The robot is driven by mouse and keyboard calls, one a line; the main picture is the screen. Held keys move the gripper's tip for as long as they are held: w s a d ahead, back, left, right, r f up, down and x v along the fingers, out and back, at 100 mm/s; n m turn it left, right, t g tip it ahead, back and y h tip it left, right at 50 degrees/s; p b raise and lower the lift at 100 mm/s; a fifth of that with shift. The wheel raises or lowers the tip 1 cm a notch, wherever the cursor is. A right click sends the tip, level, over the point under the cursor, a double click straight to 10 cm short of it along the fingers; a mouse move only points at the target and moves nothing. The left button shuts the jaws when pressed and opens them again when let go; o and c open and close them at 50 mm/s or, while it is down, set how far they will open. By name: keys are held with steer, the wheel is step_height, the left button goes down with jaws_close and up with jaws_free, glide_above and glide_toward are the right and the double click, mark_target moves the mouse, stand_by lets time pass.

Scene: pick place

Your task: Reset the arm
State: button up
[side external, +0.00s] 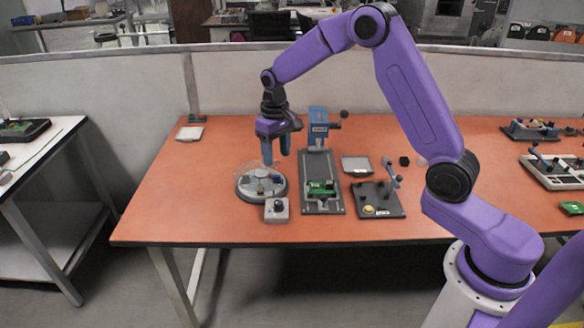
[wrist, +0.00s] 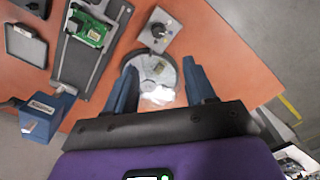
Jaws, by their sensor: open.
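My purple arm reaches over the orange table (side external: 160,220) from the right. My gripper (side external: 276,155) points down above a round grey dish with a clear cover (side external: 248,191). The blue fingers are apart with nothing between them in the side view. In the wrist view my gripper (wrist: 163,88) also shows spread fingers, with the round dish (wrist: 150,65) beyond them on the table. Part of the dish is hidden behind the fingers and gripper body in the wrist view. The gripper appears apart from the dish.
A small grey box with a knob (side external: 277,210) stands in front of the dish. A blue press (side external: 318,125) rises right of my gripper, behind a dark fixture holding a green board (side external: 322,188). A lever fixture (side external: 378,200) stands farther right. The table's left front is clear.

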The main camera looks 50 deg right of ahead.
steer(key=s+a+r+n, duration=0.3)
steer(key=s+a, duration=0.1)
steer(key=s, duration=0.5)
steer(key=s+a+r+n, duration=0.3)
steer(key=s+a+r, duration=0.15)
steer(key=s, duration=0.45)
steer(key=s+d+n, duration=0.2)
steer(key=s+n, duration=0.1)
steer(key=s, duration=0.7)
steer(key=s+d+n, duration=0.2)
steer(key=s+n, duration=0.1)
steer(key=s, duration=0.7)
steer(key=shift+s+d+f, duration=0.15)
steer(key=shift+d, duration=0.25)
